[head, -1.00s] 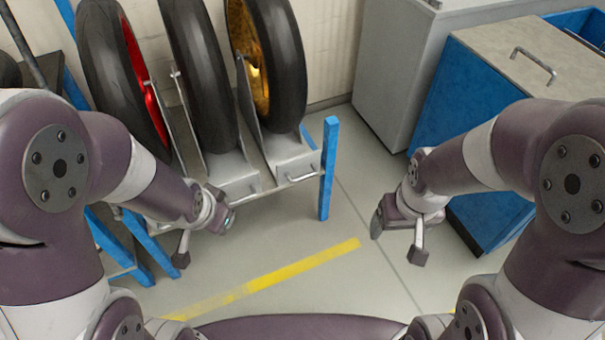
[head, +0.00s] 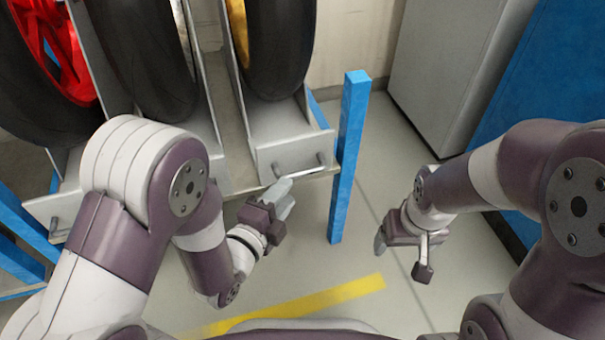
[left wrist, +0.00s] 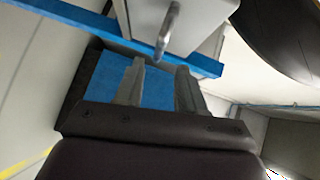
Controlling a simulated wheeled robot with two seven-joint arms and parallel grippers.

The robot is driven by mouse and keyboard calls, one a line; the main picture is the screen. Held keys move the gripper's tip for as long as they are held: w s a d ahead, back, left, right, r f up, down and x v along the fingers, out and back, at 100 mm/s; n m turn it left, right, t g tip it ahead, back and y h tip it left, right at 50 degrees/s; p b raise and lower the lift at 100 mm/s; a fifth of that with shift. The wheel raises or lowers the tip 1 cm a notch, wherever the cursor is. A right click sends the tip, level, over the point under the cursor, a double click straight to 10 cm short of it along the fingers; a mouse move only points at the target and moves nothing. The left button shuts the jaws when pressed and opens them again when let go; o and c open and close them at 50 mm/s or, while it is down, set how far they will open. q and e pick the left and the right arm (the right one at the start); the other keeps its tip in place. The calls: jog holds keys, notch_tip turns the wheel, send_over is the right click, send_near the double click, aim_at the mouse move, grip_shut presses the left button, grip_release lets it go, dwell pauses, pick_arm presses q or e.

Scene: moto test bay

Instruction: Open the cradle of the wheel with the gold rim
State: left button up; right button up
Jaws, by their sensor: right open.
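The wheel with the gold rim (head: 276,50) stands upright in the right-hand cradle (head: 285,135) of the rack; only a sliver of gold shows at its left. The cradle's front face carries a metal bar handle (head: 298,171), which also shows in the left wrist view (left wrist: 168,35). My right gripper (head: 402,256) is open and empty, hanging over the floor right of the rack.
A blue rack post (head: 348,160) stands right beside the cradle. A wheel with a red rim (head: 65,45) and a dark wheel (head: 150,55) stand to the left. A grey cabinet (head: 440,75) is at the back right. The floor before the rack is clear, with a yellow stripe (head: 300,305).

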aim_at(301, 174)
pick_arm(q)
jog(key=b+x, duration=0.1)
jog(key=x, duration=0.7)
jog(key=shift+w, duration=0.1)
grip_shut()
